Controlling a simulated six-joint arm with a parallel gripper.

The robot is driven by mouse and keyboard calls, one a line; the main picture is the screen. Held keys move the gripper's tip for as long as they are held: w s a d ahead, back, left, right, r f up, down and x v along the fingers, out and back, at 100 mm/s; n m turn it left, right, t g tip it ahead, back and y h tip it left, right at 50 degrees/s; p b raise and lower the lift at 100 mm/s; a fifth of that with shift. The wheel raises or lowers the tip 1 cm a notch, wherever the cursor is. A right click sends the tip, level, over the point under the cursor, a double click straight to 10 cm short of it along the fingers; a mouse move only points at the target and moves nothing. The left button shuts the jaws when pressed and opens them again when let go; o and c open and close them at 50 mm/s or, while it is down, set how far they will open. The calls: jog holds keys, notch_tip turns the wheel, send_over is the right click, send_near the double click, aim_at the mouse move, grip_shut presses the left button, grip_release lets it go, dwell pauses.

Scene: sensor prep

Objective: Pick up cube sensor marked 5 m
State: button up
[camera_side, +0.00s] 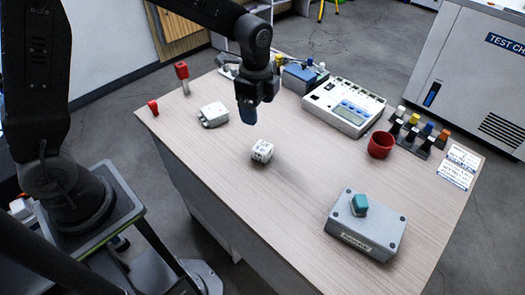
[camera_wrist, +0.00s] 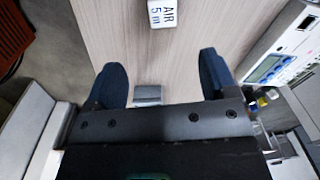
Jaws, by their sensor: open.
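A small white cube sensor (camera_side: 262,151) sits on the wooden table in the side view, with dark markings too small to read there. In the wrist view the cube (camera_wrist: 165,14) is at the top edge, partly cut off, and its face reads "AIR 5 m". My gripper (camera_side: 247,112) is above the table, up and slightly left of the cube in the side view, apart from it. In the wrist view the two dark blue fingers of my gripper (camera_wrist: 160,62) are spread with bare tabletop between their tips. The cube lies beyond the fingertips.
A white box (camera_side: 213,114) and red-topped items (camera_side: 182,74) stand at the left of the table (camera_side: 300,190). A meter (camera_side: 343,106), red cup (camera_side: 381,144) and coloured-top row (camera_side: 418,133) are at the back right. A grey box with a green knob (camera_side: 366,226) stands front right. Room around the cube is clear.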

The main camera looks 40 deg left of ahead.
aim_at(263, 147)
jog(key=shift+m, duration=0.5)
jog(key=f, duration=1)
jog(key=w+f, duration=0.1)
jog(key=f, duration=0.5)
jog(key=shift+d, duration=0.3)
jog(key=shift+r, duration=0.1)
jog(key=shift+c, duration=0.3)
jog(key=c, duration=0.9)
jog(key=shift+r, duration=0.1)
jog(key=shift+c, duration=0.3)
